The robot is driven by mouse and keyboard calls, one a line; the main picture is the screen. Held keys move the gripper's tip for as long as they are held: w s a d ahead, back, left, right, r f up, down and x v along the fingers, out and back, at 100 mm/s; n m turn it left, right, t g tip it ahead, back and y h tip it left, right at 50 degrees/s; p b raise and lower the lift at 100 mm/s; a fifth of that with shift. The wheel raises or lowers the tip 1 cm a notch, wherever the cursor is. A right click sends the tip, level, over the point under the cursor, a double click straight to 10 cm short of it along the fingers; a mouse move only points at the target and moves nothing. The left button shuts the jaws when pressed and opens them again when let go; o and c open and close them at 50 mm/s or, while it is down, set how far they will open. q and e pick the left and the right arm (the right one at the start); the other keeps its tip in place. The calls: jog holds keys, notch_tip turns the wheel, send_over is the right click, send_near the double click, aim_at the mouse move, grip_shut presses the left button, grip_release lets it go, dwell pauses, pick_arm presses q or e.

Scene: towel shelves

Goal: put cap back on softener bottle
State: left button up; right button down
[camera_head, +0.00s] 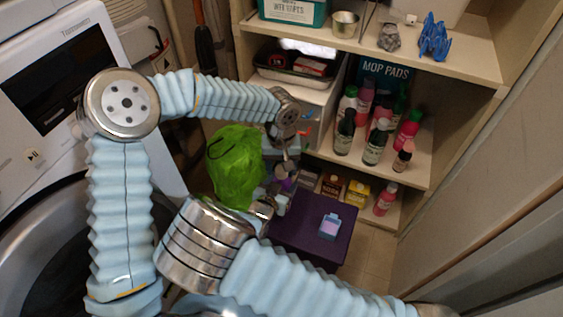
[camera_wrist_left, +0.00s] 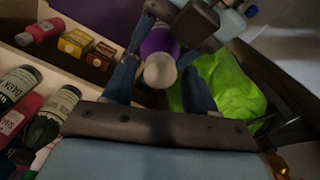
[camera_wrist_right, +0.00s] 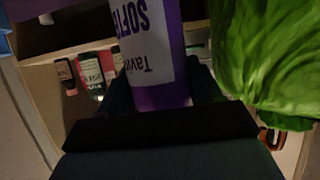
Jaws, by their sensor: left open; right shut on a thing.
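The purple softener bottle (camera_wrist_right: 172,92) with a white label is held in my right gripper (camera_wrist_right: 162,85), which is shut on it. The label is upside down in the right wrist view. In the left wrist view a pale rounded cap (camera_wrist_left: 159,71) shows at the near end of the purple bottle (camera_wrist_left: 156,42). My left gripper (camera_wrist_left: 160,83) is open, with one finger on each side of the cap. I cannot tell whether the fingers touch it or how firmly the cap is seated. In the head view the bottle (camera_head: 287,184) is small and partly hidden between both grippers.
A green bag (camera_head: 235,165) is close beside both grippers. A purple stool (camera_head: 298,245) below bears a small pale blue and purple item (camera_head: 330,227). Shelves (camera_head: 420,175) with several bottles and boxes stand behind. A white washing machine (camera_head: 40,120) is at left.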

pick_arm(q)
grip_shut()
jog(key=m, duration=1.4)
jog(key=shift+m, duration=0.3)
jog(key=shift+o, duration=0.3)
grip_release()
